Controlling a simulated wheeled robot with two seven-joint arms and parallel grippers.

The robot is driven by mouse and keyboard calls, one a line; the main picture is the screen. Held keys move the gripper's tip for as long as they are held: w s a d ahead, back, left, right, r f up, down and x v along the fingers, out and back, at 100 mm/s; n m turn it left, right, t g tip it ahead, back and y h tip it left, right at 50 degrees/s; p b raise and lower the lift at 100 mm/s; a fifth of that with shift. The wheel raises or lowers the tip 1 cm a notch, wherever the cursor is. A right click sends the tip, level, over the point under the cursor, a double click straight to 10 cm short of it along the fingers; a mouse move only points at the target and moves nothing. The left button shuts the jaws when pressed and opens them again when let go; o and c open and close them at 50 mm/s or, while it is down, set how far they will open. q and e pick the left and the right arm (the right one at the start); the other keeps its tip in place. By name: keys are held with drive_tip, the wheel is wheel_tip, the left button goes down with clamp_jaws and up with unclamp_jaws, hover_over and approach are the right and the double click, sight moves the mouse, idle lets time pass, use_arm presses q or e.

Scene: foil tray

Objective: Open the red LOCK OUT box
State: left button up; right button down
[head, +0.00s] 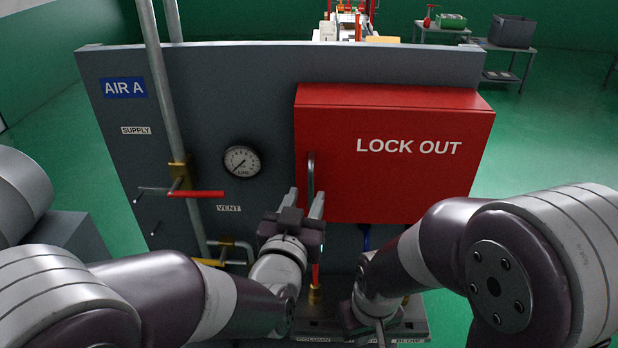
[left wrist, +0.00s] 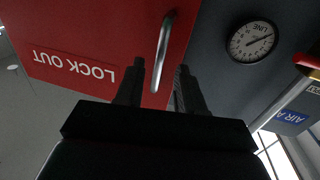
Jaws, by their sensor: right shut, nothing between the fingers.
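The red LOCK OUT box (head: 400,190) is mounted on the right part of the grey panel, and its front looks closed. A metal bar handle (head: 311,175) stands upright near the left edge of its front. My left gripper (head: 305,195) is open just in front of the handle's lower part. In the left wrist view the handle (left wrist: 163,50) runs between the two open fingers (left wrist: 160,70) of this gripper; contact cannot be told. My right gripper (head: 378,322) is low, below the box, shut and empty, partly hidden by its own arm.
Left of the box, the panel (head: 260,110) carries a round gauge (head: 242,161), a vertical grey pipe (head: 157,80) and a red valve lever (head: 197,194). A yellow valve handle (head: 210,262) sits lower. Tables stand far behind the panel.

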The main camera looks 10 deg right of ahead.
use_arm(q)
drive_tip(key=shift+x, duration=0.95)
drive_tip(key=shift+w+r+p, duration=0.15)
drive_tip(key=shift+w+p, duration=0.1)
drive_tip(key=shift+p, duration=0.15)
drive_tip(key=shift+s+d, duration=0.1)
drive_tip(key=shift+d, duration=0.05)
drive_tip(key=shift+w, duration=0.3)
clamp_jaws()
drive_tip(key=shift+s+d, duration=0.1)
drive_tip(key=shift+s, duration=0.05)
